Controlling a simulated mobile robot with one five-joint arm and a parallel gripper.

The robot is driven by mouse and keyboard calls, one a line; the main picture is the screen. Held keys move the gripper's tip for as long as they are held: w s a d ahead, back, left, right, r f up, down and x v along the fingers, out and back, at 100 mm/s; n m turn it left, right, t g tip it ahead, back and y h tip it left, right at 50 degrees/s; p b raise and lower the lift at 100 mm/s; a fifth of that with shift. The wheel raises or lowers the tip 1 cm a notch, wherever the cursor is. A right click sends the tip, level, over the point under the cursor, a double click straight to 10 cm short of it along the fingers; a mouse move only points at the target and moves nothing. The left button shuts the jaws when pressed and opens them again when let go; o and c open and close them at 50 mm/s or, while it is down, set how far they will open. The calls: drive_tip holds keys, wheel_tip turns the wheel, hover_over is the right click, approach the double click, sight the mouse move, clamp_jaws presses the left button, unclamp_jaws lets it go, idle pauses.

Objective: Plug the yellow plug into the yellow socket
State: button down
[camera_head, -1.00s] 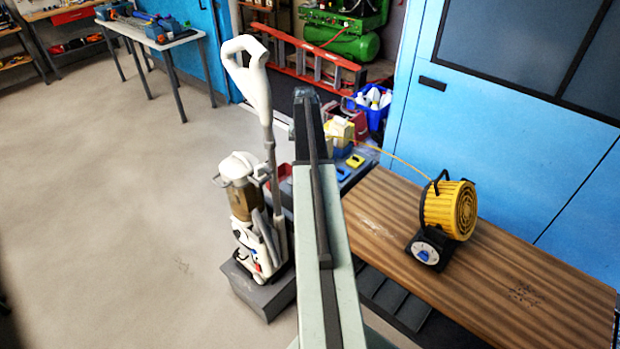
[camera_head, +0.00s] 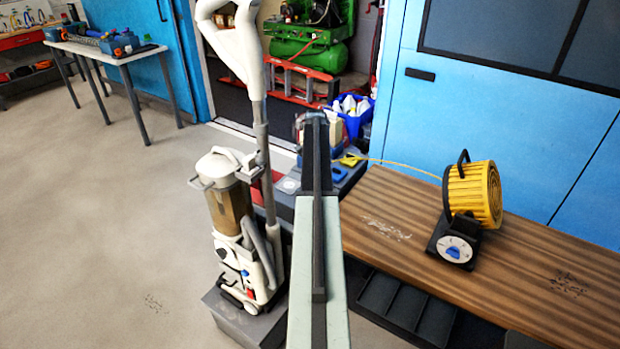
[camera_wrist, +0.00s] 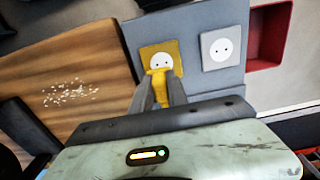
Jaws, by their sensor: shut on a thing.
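My gripper (camera_wrist: 160,82) is shut on the yellow plug (camera_wrist: 159,91) in the wrist view. The yellow socket (camera_wrist: 149,52), a yellow plate with a round white face and two dark holes, lies just beyond the plug. The plug overlaps the plate's near edge in this view, just short of the white face; I cannot tell whether they touch. In the head view the yellow socket (camera_head: 351,160) shows beside my arm, which hides the gripper and plug.
A white socket (camera_wrist: 220,46) sits right of the yellow one, then a red recess (camera_wrist: 267,42). In the head view, a yellow fan heater (camera_head: 473,193) with a cable stands on the wooden bench (camera_head: 400,215). A white upright vacuum (camera_head: 232,205) stands close left of my arm.

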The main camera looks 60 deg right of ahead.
drive_tip(key=shift+w+a+f+b, duration=0.1)
drive_tip(key=shift+w+f+b, duration=0.1)
drive_tip(key=shift+f+b, duration=0.25)
wheel_tip(320, 180, down, 5)
drive_tip(key=b, duration=0.5)
drive_tip(key=shift+a+f+b, duration=0.1)
drive_tip(key=shift+f+b, duration=0.5)
idle(1.6)
drive_tip(key=c, duration=1.2)
unclamp_jaws()
drive_tip(key=shift+r, duration=0.1)
wheel_tip(320, 180, up, 8)
drive_tip(key=p, duration=0.8)
